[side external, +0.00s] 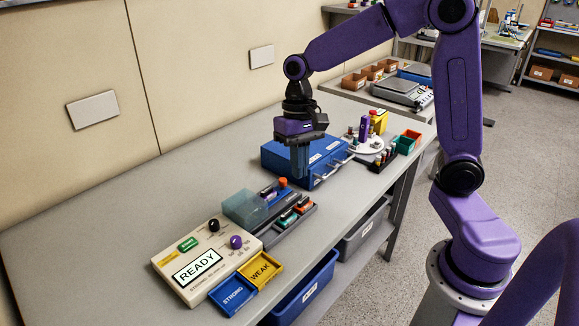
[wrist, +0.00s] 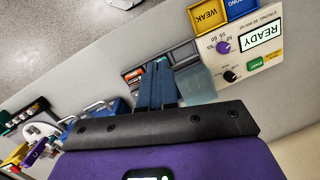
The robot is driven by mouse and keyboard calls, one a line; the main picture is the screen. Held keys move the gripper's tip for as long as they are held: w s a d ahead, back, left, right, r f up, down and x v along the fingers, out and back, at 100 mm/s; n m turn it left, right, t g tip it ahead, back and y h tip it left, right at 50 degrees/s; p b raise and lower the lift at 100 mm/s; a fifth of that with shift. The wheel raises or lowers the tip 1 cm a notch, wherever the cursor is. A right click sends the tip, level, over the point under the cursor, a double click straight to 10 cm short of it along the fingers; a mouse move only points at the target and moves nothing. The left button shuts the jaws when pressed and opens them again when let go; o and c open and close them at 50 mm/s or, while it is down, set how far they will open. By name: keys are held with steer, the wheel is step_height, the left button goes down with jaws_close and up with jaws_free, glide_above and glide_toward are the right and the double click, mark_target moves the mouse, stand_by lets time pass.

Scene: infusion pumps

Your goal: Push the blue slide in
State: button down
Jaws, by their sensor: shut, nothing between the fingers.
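The blue slide (side external: 232,295), marked STRONG, sticks out from the front edge of the cream READY device (side external: 210,255) at the near end of the bench. The yellow slide (side external: 261,270), marked WEAK, sticks out beside it. In the wrist view, the blue slide (wrist: 241,8) shows partly at the top edge, with the yellow slide (wrist: 208,14) left of it and the device (wrist: 262,40) below. My gripper (side external: 300,172) is shut and empty. It points down near the blue drawer box, well away from the slides. Its fingers also show in the wrist view (wrist: 157,70).
A grey rack (side external: 290,215) with small coloured items and a translucent teal block (side external: 245,208) stand between my gripper and the device. The blue drawer box (side external: 278,157) is close to my fingers. A round white stand (side external: 350,145) holds items behind. The bench's left side is clear.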

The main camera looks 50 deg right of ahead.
mark_target(267, 188)
steer(key=w+d+f+m+y, duration=0.1)
steer(key=w+d+m, duration=0.3)
steer(key=w+d, duration=0.1)
steer(key=w+d+f+m+y, duration=0.1)
steer(key=w+d+m, duration=0.3)
steer(key=d, duration=0.1)
steer(key=w+d+f+m, duration=0.2)
steer(key=w+d+m, duration=0.2)
steer(key=w+d, duration=0.1)
steer(key=shift+w+d+m+t+y, duration=0.3)
steer(key=shift+w+d+y, duration=0.1)
steer(key=shift+d, duration=0.2)
steer(key=shift+d+f, duration=0.2)
steer(key=x, duration=0.9)
steer(key=shift+a+f, duration=0.1)
steer(key=shift+f, duration=0.3)
steer(key=a, duration=0.8)
steer(key=shift+a, duration=0.35)
